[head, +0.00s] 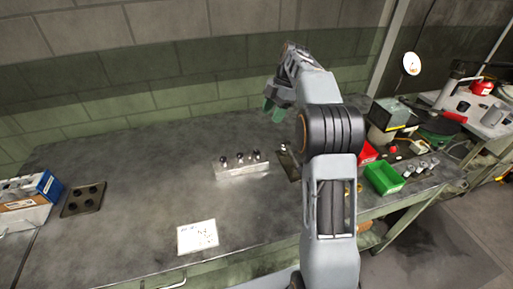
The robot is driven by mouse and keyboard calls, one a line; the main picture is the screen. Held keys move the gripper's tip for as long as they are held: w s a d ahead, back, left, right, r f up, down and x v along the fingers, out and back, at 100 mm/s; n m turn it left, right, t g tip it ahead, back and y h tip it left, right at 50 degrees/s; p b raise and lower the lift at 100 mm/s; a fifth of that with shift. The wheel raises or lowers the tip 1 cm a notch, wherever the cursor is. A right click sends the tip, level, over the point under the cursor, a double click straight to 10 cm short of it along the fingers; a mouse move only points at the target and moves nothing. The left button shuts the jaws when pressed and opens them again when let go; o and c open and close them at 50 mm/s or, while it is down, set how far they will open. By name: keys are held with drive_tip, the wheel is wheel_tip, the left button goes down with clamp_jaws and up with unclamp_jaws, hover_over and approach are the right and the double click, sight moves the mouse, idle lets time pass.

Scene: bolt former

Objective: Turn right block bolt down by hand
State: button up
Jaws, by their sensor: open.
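A pale metal block (242,172) lies near the middle of the workbench, with three dark-headed bolts standing in a row on its top. The right block bolt (257,155) is at the right end of the row, close to the arm. My gripper (272,109) is raised above and behind the block, up and to the right of the right bolt in the picture. It is open, and its greenish fingers point down, apart from the bolts. I see nothing between its fingers. How deep each bolt sits is too small to tell.
A dark plate (287,163) lies right of the block, partly hidden by my arm. Red (367,153) and green (384,177) bins stand farther right. A white sheet (197,236) lies in front. A dark plate with holes (83,199) is at left. The bench between is clear.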

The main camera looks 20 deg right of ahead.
sight(257, 151)
drive_tip(key=shift+n, duration=0.3)
drive_tip(key=b+x, duration=0.1)
drive_tip(key=x, duration=1.2)
drive_tip(key=shift+s+f, duration=0.1)
drive_tip(key=shift+f, duration=0.3)
drive_tip(key=shift+c, duration=0.2)
drive_tip(key=c, duration=0.9)
drive_tip(key=shift+a, duration=0.2)
